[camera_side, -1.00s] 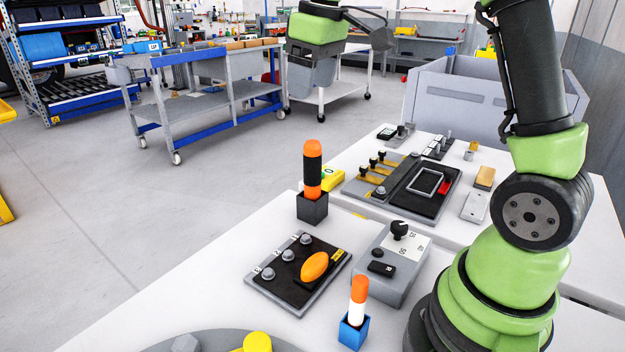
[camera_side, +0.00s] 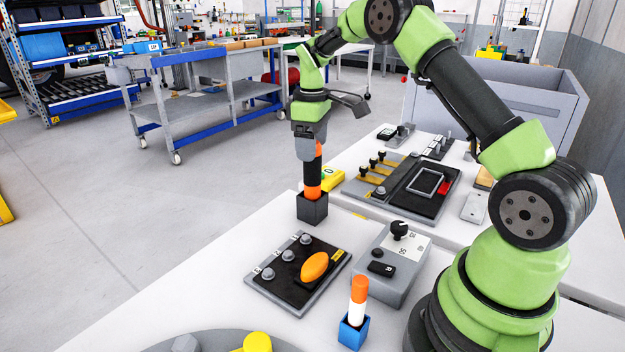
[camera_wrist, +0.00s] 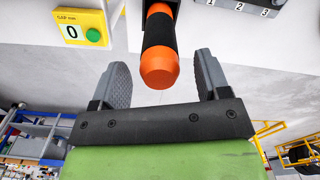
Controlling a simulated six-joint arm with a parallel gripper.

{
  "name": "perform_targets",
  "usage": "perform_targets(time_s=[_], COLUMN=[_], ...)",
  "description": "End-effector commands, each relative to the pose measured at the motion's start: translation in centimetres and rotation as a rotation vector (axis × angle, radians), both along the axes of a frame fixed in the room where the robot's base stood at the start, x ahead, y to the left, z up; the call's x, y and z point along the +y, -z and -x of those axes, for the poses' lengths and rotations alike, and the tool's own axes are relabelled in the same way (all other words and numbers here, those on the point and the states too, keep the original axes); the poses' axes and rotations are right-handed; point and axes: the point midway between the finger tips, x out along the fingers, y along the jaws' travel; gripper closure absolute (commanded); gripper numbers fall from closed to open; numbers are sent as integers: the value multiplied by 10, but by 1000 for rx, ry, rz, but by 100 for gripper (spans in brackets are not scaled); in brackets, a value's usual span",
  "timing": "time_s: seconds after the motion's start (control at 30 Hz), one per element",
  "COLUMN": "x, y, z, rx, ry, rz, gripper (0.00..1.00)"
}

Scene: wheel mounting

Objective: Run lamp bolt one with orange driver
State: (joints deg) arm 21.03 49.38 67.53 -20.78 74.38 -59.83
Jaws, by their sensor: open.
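The orange driver (camera_side: 314,173), black in the middle with orange ends, stands upright in a dark square holder (camera_side: 312,208). My gripper (camera_side: 309,148) is right over it, pointing down, and hides its top in the side view. In the wrist view my gripper (camera_wrist: 161,62) is open, and the driver (camera_wrist: 160,50) shows between the two spread fingers, with a gap on each side. The lamp plate (camera_side: 283,293) carries an orange oval lamp (camera_side: 315,266) and three grey bolts in a row. Lamp bolt one (camera_side: 305,239) is the farthest, nearest the driver's holder.
An orange-and-white driver (camera_side: 358,297) stands in a blue holder (camera_side: 353,331). A grey box with a knob (camera_side: 399,230) is right of the lamp plate. A yellow counter (camera_wrist: 83,29) reading 0 is beside the driver. The table left of the holder is clear.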

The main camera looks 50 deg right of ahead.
Motion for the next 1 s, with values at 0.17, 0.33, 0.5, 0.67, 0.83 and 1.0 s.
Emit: perform_targets(time_s=[0.17,0.33,0.5,0.67,0.83,1.0], x=[0,0,0,0,0,0], y=[23,27,27,27,26,26], z=[0,-1,-1,-1,-1,-1], rx=[2,-1,-2,-2,-2,-3], ry=[0,1,1,1,1,1], rz=[-2,0,-1,-1,-1,0], gripper=[31,31,44,81,100,100])
